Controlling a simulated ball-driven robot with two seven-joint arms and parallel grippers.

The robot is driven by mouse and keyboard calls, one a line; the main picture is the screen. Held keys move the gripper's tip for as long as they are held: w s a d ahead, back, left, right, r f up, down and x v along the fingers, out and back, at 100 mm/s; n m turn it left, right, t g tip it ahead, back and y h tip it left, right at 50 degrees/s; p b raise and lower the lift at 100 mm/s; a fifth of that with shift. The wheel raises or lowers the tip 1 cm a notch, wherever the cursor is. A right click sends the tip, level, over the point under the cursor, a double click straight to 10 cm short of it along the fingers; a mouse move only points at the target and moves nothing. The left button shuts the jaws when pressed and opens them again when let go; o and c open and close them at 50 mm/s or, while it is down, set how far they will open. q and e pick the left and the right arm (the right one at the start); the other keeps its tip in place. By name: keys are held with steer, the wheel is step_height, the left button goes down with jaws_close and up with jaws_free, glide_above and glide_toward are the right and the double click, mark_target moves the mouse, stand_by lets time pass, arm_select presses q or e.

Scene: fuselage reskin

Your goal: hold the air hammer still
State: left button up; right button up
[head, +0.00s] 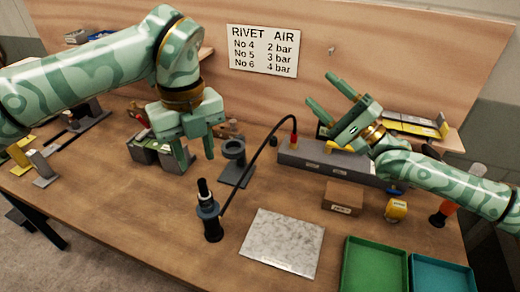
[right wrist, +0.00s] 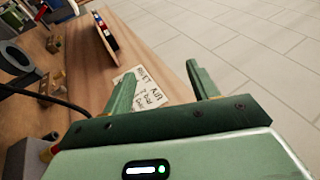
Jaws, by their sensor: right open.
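The air hammer (head: 209,212) appears to be the dark, blue-grey tool standing upright on the bench, left of the pale speckled plate. A black hose (head: 243,170) runs from it up to a red fitting on the long grey block. My left gripper (head: 196,163) points down above and behind the tool, apart from it. Its fingers are spread with nothing between them. My right gripper (head: 322,90) is raised over the grey block, pointing up and left, well away from the tool. It is open and empty, and its spread fingers show in the right wrist view (right wrist: 161,72).
A ring stand (head: 234,150) is behind the tool. The speckled plate (head: 283,243) lies to its right. The grey block (head: 310,161), a brown box (head: 343,197), a green tray (head: 375,265) and a blue tray (head: 440,275) fill the right side.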

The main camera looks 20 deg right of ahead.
steer(key=s+a+f+m+g+y, duration=0.1)
steer(key=s+a+f+g, duration=0.1)
steer(key=s+a+f, duration=0.55)
steer(key=s+a+f+m+g+y, duration=0.1)
steer(key=s+a+f, duration=0.3)
steer(key=a, duration=0.7)
steer(key=s+a+f+m+h, duration=0.1)
steer(key=s+f+m+h, duration=0.15)
steer(key=f+m, duration=0.2)
steer(key=m+h, duration=0.5)
steer(key=m, duration=0.7)
glide_toward(215, 224)
steer(key=v, duration=0.4)
steer(key=shift+s+d, duration=0.1)
steer(key=shift+d, duration=0.1)
steer(key=shift+a+f, duration=0.15)
steer(key=x, duration=1.6)
